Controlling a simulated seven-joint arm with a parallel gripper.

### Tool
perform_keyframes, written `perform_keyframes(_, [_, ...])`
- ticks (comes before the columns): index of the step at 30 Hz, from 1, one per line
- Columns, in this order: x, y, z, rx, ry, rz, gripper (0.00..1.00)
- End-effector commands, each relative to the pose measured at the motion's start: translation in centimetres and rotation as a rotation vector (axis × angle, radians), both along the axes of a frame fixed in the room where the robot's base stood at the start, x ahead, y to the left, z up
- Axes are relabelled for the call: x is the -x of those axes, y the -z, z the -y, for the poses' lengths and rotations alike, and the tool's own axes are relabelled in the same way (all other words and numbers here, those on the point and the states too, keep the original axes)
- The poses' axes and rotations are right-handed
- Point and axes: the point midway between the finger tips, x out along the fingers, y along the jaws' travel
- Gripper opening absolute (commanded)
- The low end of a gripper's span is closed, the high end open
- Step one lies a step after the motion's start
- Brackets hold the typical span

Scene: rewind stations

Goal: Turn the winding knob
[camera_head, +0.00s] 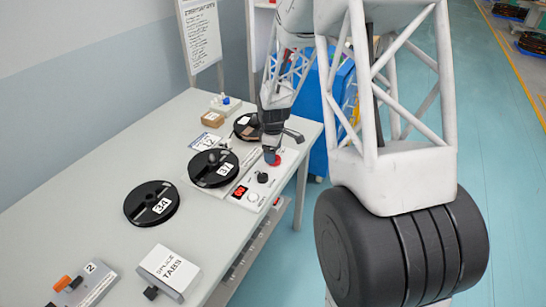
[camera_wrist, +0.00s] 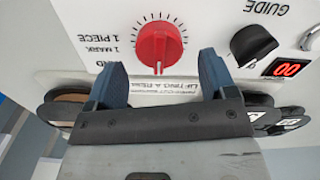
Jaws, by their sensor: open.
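The winding knob is a red, ribbed knob (camera_wrist: 158,46) with tick marks around it on a white panel, next to upside-down printing that includes "1 PIECE" and "1 MARK". In the head view the red knob (camera_head: 275,160) is partly hidden by my gripper (camera_head: 271,152). In the wrist view my gripper (camera_wrist: 161,66) is open and empty, its two blue fingers left and right of the knob. The fingertips show a gap to the knob on both sides. I cannot tell how far they are above the panel.
A black guide knob (camera_wrist: 254,44) and a red "00" display (camera_wrist: 286,67) sit right of the winding knob. In the head view, a reel marked 31 (camera_head: 205,170) lies beside the panel, a reel marked 34 (camera_head: 140,205) nearer. A splice tabs box (camera_head: 168,268) stands at the front.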

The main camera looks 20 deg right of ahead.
Motion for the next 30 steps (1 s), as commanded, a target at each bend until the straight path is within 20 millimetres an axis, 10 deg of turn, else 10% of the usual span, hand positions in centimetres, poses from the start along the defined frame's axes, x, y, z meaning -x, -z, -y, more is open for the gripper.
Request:
perform_keyframes(21, [0.0,2.7,0.0,0.000,0.000,0.000,0.76])
perform_keyframes(30, [0.0,2.7,0.0,0.000,0.000,0.000,0.30])
